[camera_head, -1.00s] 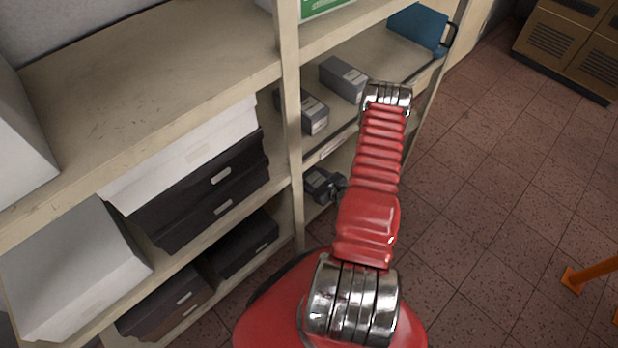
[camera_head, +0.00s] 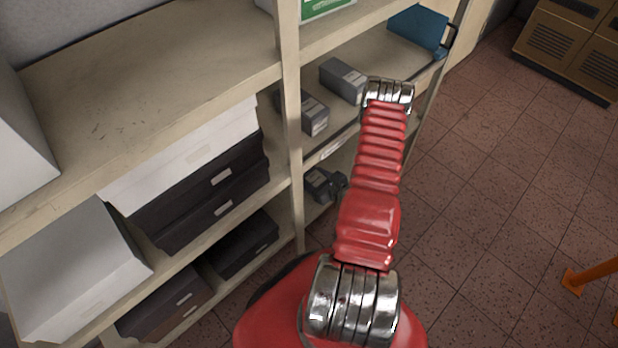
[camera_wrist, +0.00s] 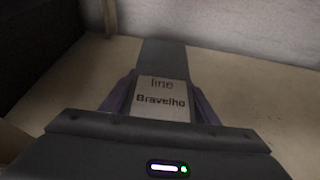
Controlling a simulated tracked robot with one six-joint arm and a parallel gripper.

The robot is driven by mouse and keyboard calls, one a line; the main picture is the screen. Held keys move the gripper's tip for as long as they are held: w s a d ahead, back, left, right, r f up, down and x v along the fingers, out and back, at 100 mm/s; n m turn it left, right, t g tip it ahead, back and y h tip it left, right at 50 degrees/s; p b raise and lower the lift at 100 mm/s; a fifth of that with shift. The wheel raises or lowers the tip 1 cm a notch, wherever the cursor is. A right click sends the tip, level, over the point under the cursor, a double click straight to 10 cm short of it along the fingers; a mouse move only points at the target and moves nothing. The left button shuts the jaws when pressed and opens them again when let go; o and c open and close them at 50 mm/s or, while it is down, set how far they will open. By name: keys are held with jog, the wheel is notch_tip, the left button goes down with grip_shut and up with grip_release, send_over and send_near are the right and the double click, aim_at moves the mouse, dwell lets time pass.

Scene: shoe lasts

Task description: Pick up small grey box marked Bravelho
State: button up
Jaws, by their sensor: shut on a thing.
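The small grey box marked Bravelho (camera_wrist: 163,56) is in the middle of the wrist view, with its pale label reading "line Bravelho" facing the camera. My gripper (camera_wrist: 161,92) has one jaw along each side of the box and is shut on it. In the head view the grey box (camera_head: 317,184) shows in the lower shelf bay, behind the upright, with my gripper (camera_head: 336,184) at its right end. My red arm hides part of that bay. I cannot tell whether the box touches the shelf.
Two other grey boxes, one nearer (camera_head: 314,114) and one farther (camera_head: 343,78), lie on the shelf above. A shelf upright (camera_head: 289,120) stands close to the left of the held box. The tiled floor (camera_head: 490,190) at right is mostly clear.

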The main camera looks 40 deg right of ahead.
jog(key=shift+r, duration=0.85)
jog(key=s, duration=1.8)
jog(key=shift+d+r, duration=0.25)
jog(key=shift+r, duration=0.05)
jog(key=shift+s, duration=0.15)
